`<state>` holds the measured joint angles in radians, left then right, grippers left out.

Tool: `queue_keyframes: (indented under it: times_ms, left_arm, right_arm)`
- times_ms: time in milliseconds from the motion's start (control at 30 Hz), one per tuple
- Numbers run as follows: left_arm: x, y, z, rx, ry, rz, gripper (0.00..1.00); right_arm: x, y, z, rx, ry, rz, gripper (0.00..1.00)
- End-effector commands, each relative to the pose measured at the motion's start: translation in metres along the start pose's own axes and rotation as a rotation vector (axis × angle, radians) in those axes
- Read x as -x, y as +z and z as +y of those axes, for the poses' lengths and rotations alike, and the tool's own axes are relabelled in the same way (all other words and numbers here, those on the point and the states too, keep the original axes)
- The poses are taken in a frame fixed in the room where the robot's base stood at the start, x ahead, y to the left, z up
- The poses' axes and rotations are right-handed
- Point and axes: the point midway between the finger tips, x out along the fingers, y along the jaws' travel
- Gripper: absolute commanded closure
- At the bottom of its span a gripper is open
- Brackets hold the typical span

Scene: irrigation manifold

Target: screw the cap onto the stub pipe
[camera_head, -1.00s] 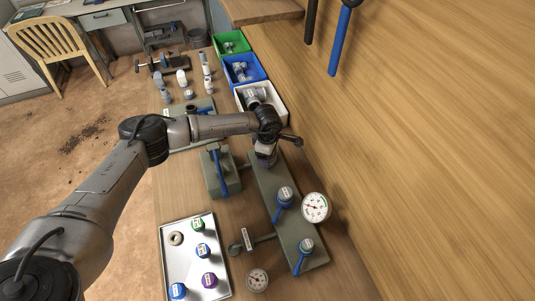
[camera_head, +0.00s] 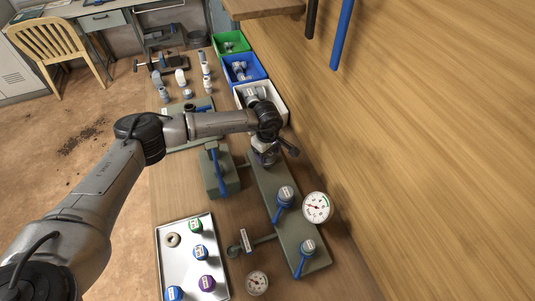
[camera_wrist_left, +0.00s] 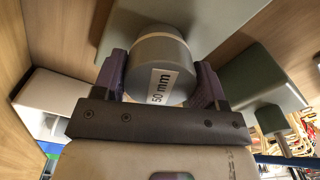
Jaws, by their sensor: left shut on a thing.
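My left gripper (camera_head: 264,158) points down over the far end of the grey-green manifold board (camera_head: 264,190). In the left wrist view its two purple fingers (camera_wrist_left: 160,82) are shut on a round grey cap (camera_wrist_left: 152,56), one on each side. The cap carries a white "50 mm" label that faces the camera. A grey-green surface lies just beyond the cap. The stub pipe does not show; the cap and gripper hide that spot, so I cannot tell whether the cap touches a pipe. My right gripper is in neither view.
Blue-handled valves (camera_head: 285,196) and a round gauge (camera_head: 317,207) stand on the board nearer me. A metal tray (camera_head: 172,272) with coloured caps is at the front left. White (camera_head: 281,104), blue (camera_head: 260,70) and green bins stand behind. A wooden wall rises on the right.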

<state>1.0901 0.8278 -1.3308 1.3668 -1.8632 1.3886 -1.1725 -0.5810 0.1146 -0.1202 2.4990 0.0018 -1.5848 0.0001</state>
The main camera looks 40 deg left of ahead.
Motion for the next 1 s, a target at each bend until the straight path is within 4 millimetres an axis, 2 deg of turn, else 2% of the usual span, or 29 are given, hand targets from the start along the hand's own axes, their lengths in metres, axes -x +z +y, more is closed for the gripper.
queue_keyframes:
  times_ms: [600,900,933,1000]
  left_arm:
    - [-0.0006,0.0029,-0.0003,-0.361,-0.001,-0.005,0.63]
    - [-0.0006,0.0045,-0.0006,-0.385,-0.003,-0.008,0.62]
    - [-0.0007,0.0046,-0.0006,-0.385,-0.003,-0.008,0.32]
    - [-0.001,0.0046,-0.0006,-0.384,-0.003,-0.008,0.26]
  right_arm:
    - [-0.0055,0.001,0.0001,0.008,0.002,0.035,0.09]
    - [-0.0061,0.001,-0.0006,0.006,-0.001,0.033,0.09]
    - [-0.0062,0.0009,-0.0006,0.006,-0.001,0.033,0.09]
    - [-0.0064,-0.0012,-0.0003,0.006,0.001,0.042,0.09]
